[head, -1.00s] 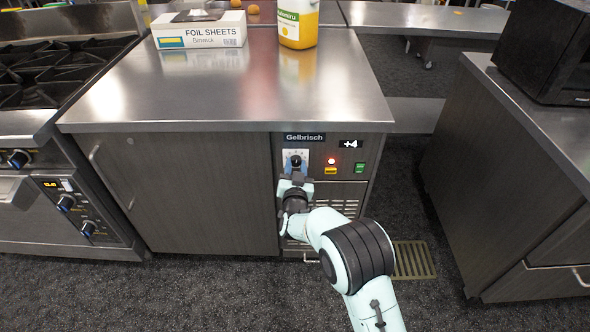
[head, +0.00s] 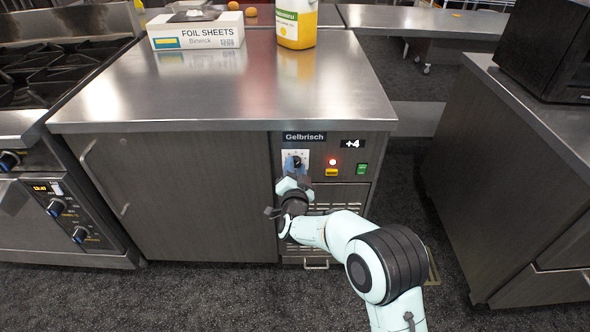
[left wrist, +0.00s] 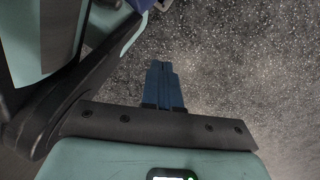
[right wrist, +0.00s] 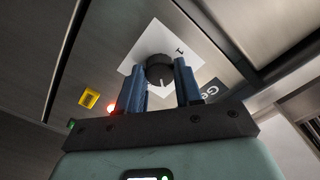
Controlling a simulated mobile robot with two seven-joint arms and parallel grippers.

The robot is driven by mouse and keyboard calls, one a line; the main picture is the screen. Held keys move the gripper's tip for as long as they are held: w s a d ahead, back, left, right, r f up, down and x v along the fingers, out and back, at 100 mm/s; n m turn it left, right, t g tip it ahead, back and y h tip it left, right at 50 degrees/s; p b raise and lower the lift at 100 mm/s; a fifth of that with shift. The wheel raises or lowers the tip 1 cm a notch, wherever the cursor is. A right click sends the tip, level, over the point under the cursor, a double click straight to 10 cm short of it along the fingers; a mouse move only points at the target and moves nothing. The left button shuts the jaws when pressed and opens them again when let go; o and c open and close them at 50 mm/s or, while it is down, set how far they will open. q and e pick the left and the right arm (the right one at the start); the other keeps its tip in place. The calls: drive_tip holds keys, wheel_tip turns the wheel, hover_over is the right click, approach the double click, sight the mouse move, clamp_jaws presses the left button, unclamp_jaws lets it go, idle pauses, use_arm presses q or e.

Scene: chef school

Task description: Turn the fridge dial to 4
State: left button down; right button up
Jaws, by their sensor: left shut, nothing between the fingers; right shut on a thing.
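The fridge dial (head: 297,161) is a black knob on a white plate on the fridge's control panel, below the "Gelbrisch" label. The display (head: 352,143) to its right reads +4. My right gripper (head: 293,168) is at the dial, its wrist tilted, and partly covers the plate. In the right wrist view, its blue fingers stand on both sides of the black dial (right wrist: 160,70), shut on it. A white pointer mark shows on the dial there. My left gripper (left wrist: 164,82) is shut and empty over the dark floor in the left wrist view.
A red light (head: 332,161), a yellow label and a green switch (head: 362,169) sit right of the dial. The steel counter (head: 230,95) holds a foil sheets box (head: 197,32) and a yellow jug (head: 297,25). A stove stands at left, another counter (head: 515,180) at right.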

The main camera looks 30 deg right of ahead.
drive_tip(key=o, duration=1)
drive_tip(key=shift+o, duration=0.2)
use_arm(q)
drive_tip(key=w+r+t+p, duration=0.2)
drive_tip(key=w+r+p, duration=0.1)
drive_tip(key=w, duration=0.2)
drive_tip(key=shift+w+d+r, duration=0.3)
drive_tip(key=shift+d, duration=0.1)
use_arm(e)
drive_tip(key=v, duration=1.3)
drive_tip(key=shift+s, duration=0.2)
drive_tip(key=shift+a, duration=0.1)
